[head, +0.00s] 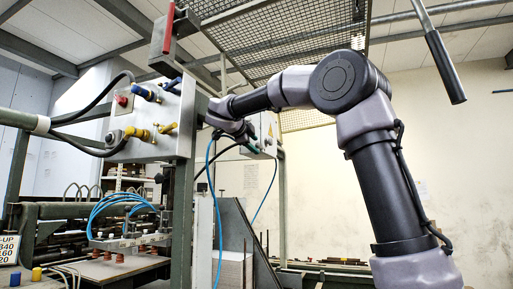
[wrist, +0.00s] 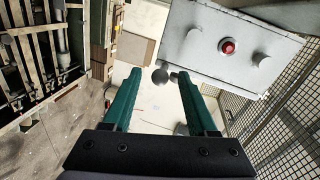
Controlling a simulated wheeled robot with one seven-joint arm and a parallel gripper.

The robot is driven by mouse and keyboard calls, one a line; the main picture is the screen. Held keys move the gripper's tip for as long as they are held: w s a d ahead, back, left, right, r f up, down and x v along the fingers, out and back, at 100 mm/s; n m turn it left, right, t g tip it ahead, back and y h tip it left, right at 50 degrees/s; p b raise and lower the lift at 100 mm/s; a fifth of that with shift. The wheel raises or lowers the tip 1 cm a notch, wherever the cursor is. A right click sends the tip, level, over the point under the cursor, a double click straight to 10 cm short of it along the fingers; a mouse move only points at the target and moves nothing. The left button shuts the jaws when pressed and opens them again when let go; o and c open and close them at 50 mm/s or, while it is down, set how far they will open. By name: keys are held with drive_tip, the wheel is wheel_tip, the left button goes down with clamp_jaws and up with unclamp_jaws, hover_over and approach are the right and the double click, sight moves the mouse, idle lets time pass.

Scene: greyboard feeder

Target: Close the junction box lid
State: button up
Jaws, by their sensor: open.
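A light grey box with a yellow warning triangle (head: 270,132), likely the junction box, is mounted on a post just behind my gripper in the head view. Its lid's state cannot be made out there; my arm hides part of it. In the wrist view a grey box face (wrist: 205,28) with a red button (wrist: 228,47) and round knobs fills the upper right; I cannot tell whether it is the same box. My gripper (wrist: 158,75) is open, its two teal fingers apart with nothing between them. The right fingertip appears near that face's lower left; contact cannot be told.
A control box with coloured valves (head: 152,118) stands left of my arm on a green post (head: 183,200). Blue hoses hang near my wrist. Wire mesh (wrist: 285,125) lies at the right in the wrist view. A handle bar (head: 445,65) hangs at upper right.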

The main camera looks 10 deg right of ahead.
drive_tip(key=v, duration=0.7)
drive_tip(key=shift+s+a, duration=0.2)
drive_tip(key=shift+s, duration=0.1)
drive_tip(key=s+d+f+n+g+y, duration=0.2)
drive_tip(key=s+d+f+n+g, duration=0.1)
drive_tip(key=s+d+f+n, duration=0.4)
drive_tip(key=s+d+f+n+g+y, duration=0.2)
drive_tip(key=s+d+f+n+y, duration=0.15)
drive_tip(key=s+f, duration=0.45)
drive_tip(key=s+f+n+y, duration=0.2)
drive_tip(key=s+f+n, duration=0.2)
drive_tip(key=s+f, duration=0.2)
drive_tip(key=s+f+n+y, duration=0.3)
drive_tip(key=s+f, duration=0.4)
drive_tip(key=f, duration=0.4)
drive_tip(key=shift+d+f+n+g+y, duration=0.2)
drive_tip(key=shift+n+g+y, duration=0.15)
drive_tip(key=shift+n, duration=0.3)
